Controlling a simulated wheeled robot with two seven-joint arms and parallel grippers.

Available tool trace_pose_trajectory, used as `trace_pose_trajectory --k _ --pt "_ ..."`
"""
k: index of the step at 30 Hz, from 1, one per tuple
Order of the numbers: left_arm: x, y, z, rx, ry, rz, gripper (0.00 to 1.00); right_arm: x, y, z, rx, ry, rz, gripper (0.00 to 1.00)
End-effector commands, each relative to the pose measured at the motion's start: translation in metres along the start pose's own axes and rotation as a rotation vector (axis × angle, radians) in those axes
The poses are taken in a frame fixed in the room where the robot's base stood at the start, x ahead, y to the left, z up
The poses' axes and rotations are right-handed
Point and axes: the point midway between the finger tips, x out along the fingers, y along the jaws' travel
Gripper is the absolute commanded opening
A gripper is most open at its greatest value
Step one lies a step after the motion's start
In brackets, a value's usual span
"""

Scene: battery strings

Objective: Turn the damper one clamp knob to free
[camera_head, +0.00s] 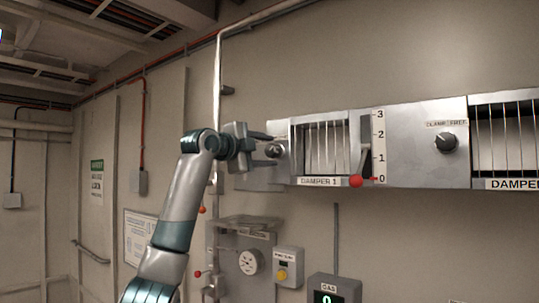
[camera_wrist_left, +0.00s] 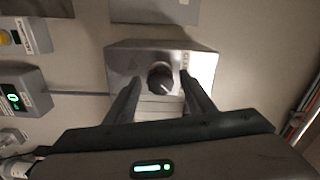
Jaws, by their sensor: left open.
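The damper one clamp knob (camera_head: 273,150) is a dark round knob on a grey plate at the left end of the DAMPER 1 panel. In the left wrist view the knob (camera_wrist_left: 160,77) has a pale mark toward its lower right. Its label is too small to read. My left gripper (camera_head: 268,138) is at the knob and covers part of its plate in the head view. In the left wrist view its two open fingers stand apart on either side of the knob, with nothing held; I cannot tell whether they reach around it. My right gripper is not in view.
The DAMPER 1 grille (camera_head: 320,148) and a lever with a red ball (camera_head: 356,181), near 0 on its scale, lie right of the knob. Another clamp knob (camera_head: 445,142) is farther right. Below are a gauge (camera_head: 250,262) and a yellow-button box (camera_head: 287,268).

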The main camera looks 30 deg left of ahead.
Motion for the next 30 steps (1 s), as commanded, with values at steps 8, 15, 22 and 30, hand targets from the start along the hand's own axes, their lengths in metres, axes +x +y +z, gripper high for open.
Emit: trace_pose_trajectory --k 8,15,22,30 --pt "-0.044 0.005 0.001 0.003 -0.001 -0.004 0.49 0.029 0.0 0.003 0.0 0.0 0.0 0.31" --pt "-0.094 0.004 0.001 0.003 -0.002 -0.004 0.49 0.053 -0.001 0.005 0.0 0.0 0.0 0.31" --pt "-0.136 0.004 0.0 0.002 -0.001 0.0 0.49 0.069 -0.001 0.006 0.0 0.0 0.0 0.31" --pt "-0.159 0.002 -0.001 0.002 0.0 0.001 0.49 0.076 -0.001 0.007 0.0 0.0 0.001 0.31"
